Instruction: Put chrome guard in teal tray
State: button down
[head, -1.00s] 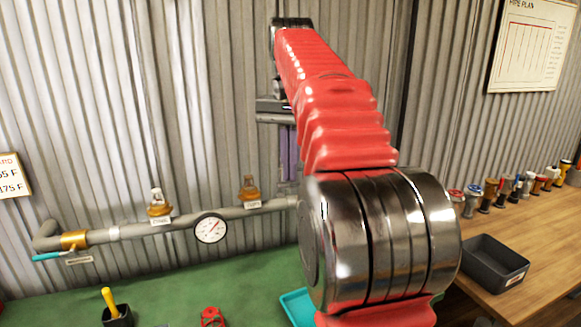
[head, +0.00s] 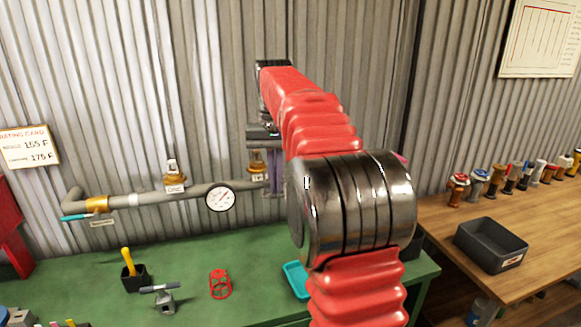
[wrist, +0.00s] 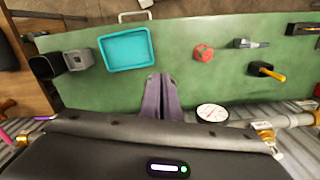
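The teal tray (head: 296,281) lies on the green bench, partly behind my arm in the head view. The wrist view shows it whole and empty (wrist: 125,50). I cannot make out a chrome guard for certain; a red cage guard (head: 220,285) stands on the bench, also in the wrist view (wrist: 203,53). Two brass sprinkler heads sit on the wall pipe, the left one with a pale metal top (head: 173,177), the right one (head: 257,179) beside my gripper. My gripper (wrist: 161,76) points down with its purple fingers together and nothing visible between them.
A grey pipe with a gauge (head: 220,198) runs along the corrugated wall. A black cup with a yellow-handled tool (head: 134,277) and a grey clamp-like tool (head: 164,298) stand on the bench. A dark bin (head: 490,247) sits on the wooden table at right.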

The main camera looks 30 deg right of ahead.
jog(key=w+a+f+n, duration=0.2)
jog(key=a+f, duration=0.7)
jog(key=f, duration=0.1)
jog(key=w+a+f+n, duration=0.3)
jog(key=a+f, duration=0.6)
jog(key=f, duration=0.2)
jog(key=shift+a+n, duration=0.15)
jog(key=shift+n, duration=0.15)
